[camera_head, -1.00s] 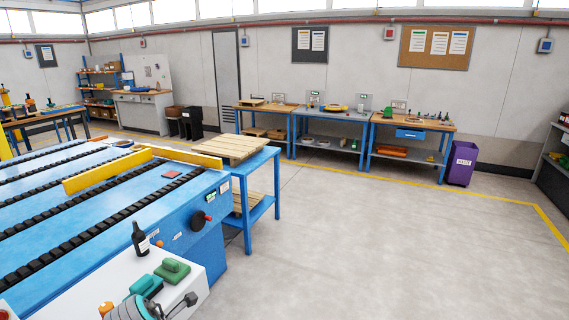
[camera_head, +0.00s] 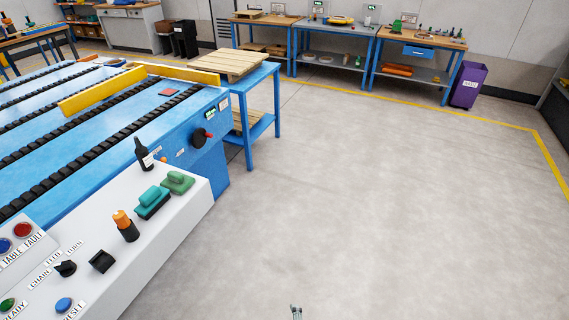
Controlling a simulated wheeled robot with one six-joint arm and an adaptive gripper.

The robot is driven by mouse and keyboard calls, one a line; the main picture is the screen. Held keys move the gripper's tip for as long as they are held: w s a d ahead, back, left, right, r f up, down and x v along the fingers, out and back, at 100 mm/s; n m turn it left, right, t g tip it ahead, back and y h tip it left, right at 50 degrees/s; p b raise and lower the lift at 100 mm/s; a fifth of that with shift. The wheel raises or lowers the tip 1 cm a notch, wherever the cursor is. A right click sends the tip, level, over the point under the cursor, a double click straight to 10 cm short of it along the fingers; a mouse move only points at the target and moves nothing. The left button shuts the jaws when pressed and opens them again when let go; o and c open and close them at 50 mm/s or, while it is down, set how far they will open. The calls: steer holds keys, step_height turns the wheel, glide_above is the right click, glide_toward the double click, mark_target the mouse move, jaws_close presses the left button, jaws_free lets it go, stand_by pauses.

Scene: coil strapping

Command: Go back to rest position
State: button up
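Only a small grey tip, which looks like part of my gripper (camera_head: 296,311), shows at the bottom edge of the head view, over bare floor. It is right of the white control panel (camera_head: 172,225) and apart from it. The rest of my arm is out of view. I cannot tell whether the gripper is open or shut, and no held object shows.
On the panel stand a black bottle (camera_head: 143,155), a teal block (camera_head: 152,203), a green block (camera_head: 177,182) and an orange-topped black item (camera_head: 125,226). A blue conveyor (camera_head: 120,130) and side table (camera_head: 263,100) lie beyond. Open floor (camera_head: 380,210) fills the right.

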steer(key=s+d+r+m+t, duration=0.1)
steer(key=s+d+r+m, duration=0.25)
steer(key=s+d, duration=0.4)
steer(key=s+d+r+m+t, duration=0.2)
steer(key=s+d+r+m, duration=0.15)
steer(key=s, duration=0.65)
steer(key=s+d+r+m+t, duration=0.1)
steer(key=s+d+r+m, duration=0.1)
steer(key=s+r+m, duration=0.3)
steer(key=s+d+r+m+t+h, duration=0.1)
steer(key=s+d+r+m+t, duration=0.1)
steer(key=s+r+m, duration=0.3)
steer(key=s+d+r, duration=0.1)
steer(key=s+r, duration=0.2)
steer(key=r, duration=0.4)
steer(key=shift+s+r+h, duration=0.3)
steer(key=shift+r, duration=0.1)
